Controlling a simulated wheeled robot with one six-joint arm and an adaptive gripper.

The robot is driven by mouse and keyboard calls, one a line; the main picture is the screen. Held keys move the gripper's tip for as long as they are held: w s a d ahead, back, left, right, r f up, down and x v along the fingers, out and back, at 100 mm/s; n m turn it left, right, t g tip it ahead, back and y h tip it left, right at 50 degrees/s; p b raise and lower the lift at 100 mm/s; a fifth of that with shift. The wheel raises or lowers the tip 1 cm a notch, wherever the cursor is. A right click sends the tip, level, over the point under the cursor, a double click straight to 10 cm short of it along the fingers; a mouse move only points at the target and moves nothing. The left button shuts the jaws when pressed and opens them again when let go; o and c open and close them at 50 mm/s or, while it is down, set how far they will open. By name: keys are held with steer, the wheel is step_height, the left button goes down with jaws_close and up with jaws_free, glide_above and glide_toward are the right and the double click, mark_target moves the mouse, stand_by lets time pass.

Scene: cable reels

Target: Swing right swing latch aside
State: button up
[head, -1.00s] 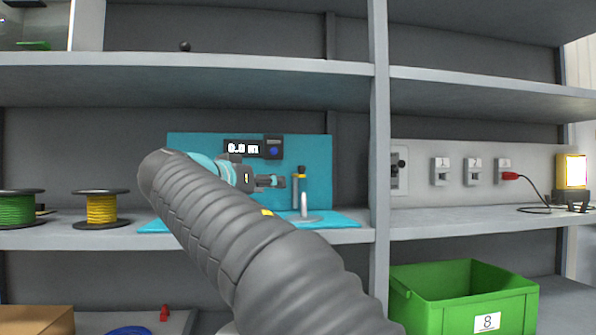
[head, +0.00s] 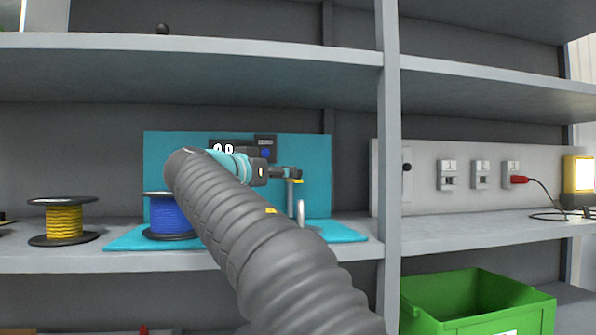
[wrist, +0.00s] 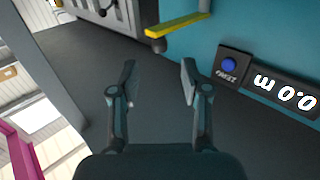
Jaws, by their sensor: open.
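A yellow swing latch bar (wrist: 178,25) with a dark knob at its end (wrist: 158,46) juts out from the teal board at the top of the wrist view. In the head view a small yellow part (head: 295,181) shows on the right side of the teal board (head: 312,155), just by my gripper. My gripper (head: 293,173) is open and empty. In the wrist view its two fingers (wrist: 157,75) stand apart with nothing between them, and the latch lies past their tips, apart from them. My arm hides the middle of the teal stand in the head view.
A blue reel (head: 168,216) stands on the teal base (head: 128,240), left of my arm; a yellow reel (head: 63,221) is further left. A length display (wrist: 283,90) is on the board. A grey upright (head: 388,150) and a green crate (head: 425,311) are to the right.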

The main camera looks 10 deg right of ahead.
steer(key=p+x, duration=0.1)
steer(key=x, duration=0.6)
steer(key=shift+w+d, duration=0.2)
steer(key=shift+d, duration=0.1)
jaws_close()
